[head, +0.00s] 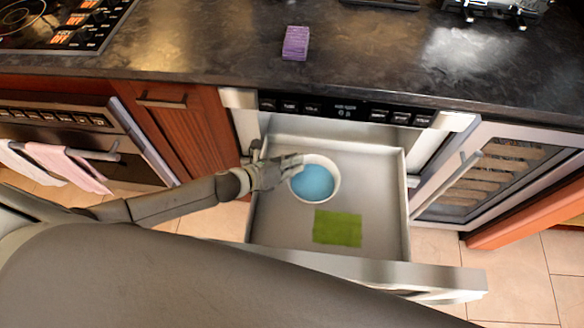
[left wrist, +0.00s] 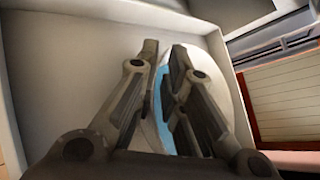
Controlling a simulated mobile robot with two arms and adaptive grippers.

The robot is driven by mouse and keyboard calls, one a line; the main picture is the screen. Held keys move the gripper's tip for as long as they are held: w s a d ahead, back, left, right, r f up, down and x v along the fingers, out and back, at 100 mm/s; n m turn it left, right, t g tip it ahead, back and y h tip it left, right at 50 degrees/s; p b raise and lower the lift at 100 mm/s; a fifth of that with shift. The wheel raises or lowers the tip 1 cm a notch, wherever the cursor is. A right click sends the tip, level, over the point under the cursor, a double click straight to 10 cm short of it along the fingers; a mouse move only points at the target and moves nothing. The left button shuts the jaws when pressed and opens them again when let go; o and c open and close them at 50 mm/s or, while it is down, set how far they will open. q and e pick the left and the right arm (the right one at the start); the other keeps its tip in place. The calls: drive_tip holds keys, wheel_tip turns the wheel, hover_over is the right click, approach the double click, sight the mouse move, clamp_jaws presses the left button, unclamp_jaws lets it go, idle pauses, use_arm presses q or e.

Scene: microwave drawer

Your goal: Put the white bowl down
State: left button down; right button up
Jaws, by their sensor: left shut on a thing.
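The white bowl (head: 334,181) with a blue inside is in the open microwave drawer (head: 285,226), toward its back and left of its middle. My left gripper (head: 296,164) reaches in over the drawer's left wall and is shut on the bowl's left rim. In the left wrist view the fingers (left wrist: 163,50) straddle the rim, and part of the white bowl (left wrist: 215,65) shows behind them. The bowl looks about level. I cannot tell whether its base touches the drawer floor. My right gripper is not in view.
A green square (head: 337,228) lies flat on the drawer floor in front of the bowl. A purple block (head: 296,43) stands on the dark counter (head: 200,50). A glass-fronted cooler (head: 500,165) is at the right. Drawer floor right of the bowl is clear.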

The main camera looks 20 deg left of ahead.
use_arm(q)
drive_tip(key=shift+w+a+f, duration=0.25)
drive_tip(key=shift+w+f, duration=0.05)
drive_tip(key=shift+f, duration=1.5)
drive_tip(key=shift+f+b, duration=0.2)
drive_tip(key=shift+b, duration=0.15)
drive_tip(key=c, duration=1.5)
unclamp_jaws()
drive_tip(key=shift+s, duration=0.1)
drive_tip(key=shift+r, duration=0.2)
drive_tip(key=v, duration=1.2)
drive_tip(key=shift+f+p, duration=0.1)
drive_tip(key=shift+p, duration=0.2)
